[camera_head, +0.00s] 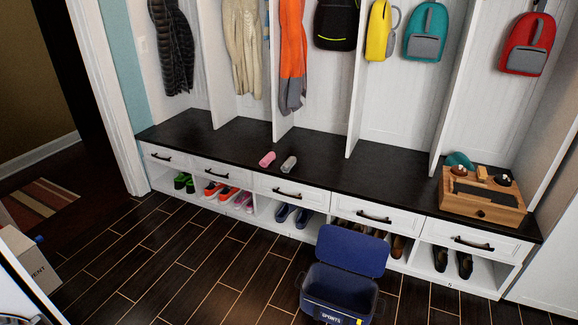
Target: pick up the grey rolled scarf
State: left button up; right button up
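A small grey roll (289,164), which looks like the grey rolled scarf, lies on the dark bench top (330,168) near its front edge, left of the middle. A similar pink roll (267,158) lies just to its left, with a small gap between them. Nothing covers the grey roll. Neither of my grippers shows in the head view.
An open blue bin (340,280) with its lid raised stands on the floor in front of the bench. A wooden organizer box (482,197) sits at the bench's right end. Bags and coats hang above; shoes fill the cubbies below. Floor at the left middle is clear.

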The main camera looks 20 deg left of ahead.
aim_at(289, 164)
jog(key=i+j, duration=0.35)
jog(key=j, duration=0.2)
jog(key=i+j+z, duration=0.15)
jog(key=i+j, duration=0.15)
jog(key=j, duration=0.2)
jog(key=i+j, duration=0.3)
jog(key=j, duration=0.25)
jog(key=i+j+z, duration=0.15)
jog(key=i+j, duration=0.15)
jog(key=j, duration=0.3)
jog(key=i+j, duration=0.3)
jog(key=j, duration=0.25)
jog(key=i+j+z, duration=0.15)
jog(key=j, duration=0.45)
jog(key=i+j, duration=0.35)
jog(key=j, duration=0.3)
jog(key=i+j+z, duration=0.15)
jog(key=j, duration=0.45)
jog(key=i, duration=0.1)
